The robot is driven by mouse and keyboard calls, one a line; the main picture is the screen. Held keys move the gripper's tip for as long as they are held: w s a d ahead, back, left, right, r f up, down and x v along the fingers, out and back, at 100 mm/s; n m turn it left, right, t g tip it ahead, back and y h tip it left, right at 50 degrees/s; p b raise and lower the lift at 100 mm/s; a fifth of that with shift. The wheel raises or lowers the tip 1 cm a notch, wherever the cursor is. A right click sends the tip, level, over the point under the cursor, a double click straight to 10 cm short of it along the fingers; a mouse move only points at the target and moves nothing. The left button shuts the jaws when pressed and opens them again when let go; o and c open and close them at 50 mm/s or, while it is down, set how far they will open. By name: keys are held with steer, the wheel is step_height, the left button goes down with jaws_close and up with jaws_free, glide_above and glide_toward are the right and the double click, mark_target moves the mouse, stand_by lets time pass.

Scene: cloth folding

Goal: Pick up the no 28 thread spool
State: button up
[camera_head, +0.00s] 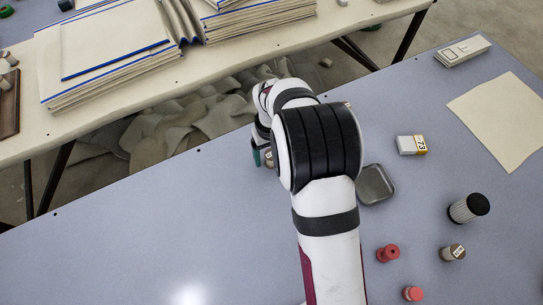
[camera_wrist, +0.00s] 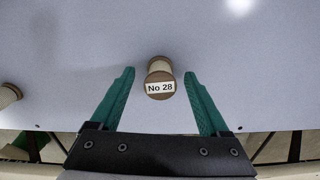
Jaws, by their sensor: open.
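The no 28 thread spool (camera_wrist: 160,82) shows in the wrist view with its brown end and white "No 28" label facing the camera. My gripper (camera_wrist: 159,73) is open, with its green fingers on either side of the spool and a visible gap to each. The spool seems to lie at or just ahead of the fingertips; contact is not seen. In the head view a green finger (camera_head: 256,157) shows near the blue-grey table's back edge. A small labelled piece beside it is mostly hidden by my arm.
Another tan spool (camera_wrist: 9,95) is cut off at the wrist view's left edge. In the head view, a metal tray (camera_head: 375,184), a box marked 73 (camera_head: 411,145), a brown labelled spool (camera_head: 453,252) and red spools (camera_head: 388,253) stand right of my arm. The table's left is clear.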

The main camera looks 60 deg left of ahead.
jaws_close()
stand_by(0.3)
